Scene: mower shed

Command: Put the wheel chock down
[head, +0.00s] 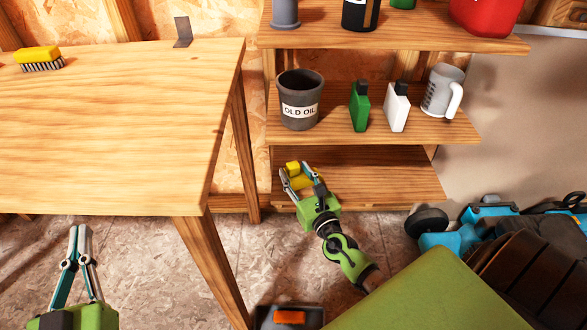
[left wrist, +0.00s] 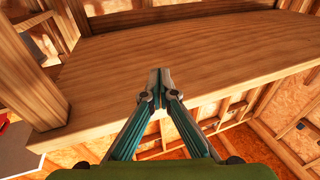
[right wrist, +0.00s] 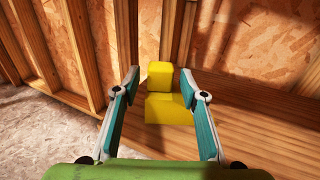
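The yellow wheel chock (head: 301,184) is at the left end of the lowest shelf board (head: 385,180). In the right wrist view the chock (right wrist: 168,108) shows a tall block part and a lower front part, and it looks upright on the wood. My right gripper (head: 298,174) is open, with its fingers on either side of the chock; in the right wrist view (right wrist: 160,80) a gap shows at the left finger, and the right finger overlaps the chock's edge. Whether that finger touches it I cannot tell. My left gripper (head: 79,232) is shut and empty; its tips meet in the left wrist view (left wrist: 159,76).
A workbench (head: 110,120) with a yellow brush (head: 38,57) stands left. The shelf above holds an old oil bucket (head: 300,97), green bottle (head: 359,107), white bottle (head: 396,108) and grey jug (head: 441,90). A blue mower (head: 460,238) is at right. The lowest shelf is clear rightward.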

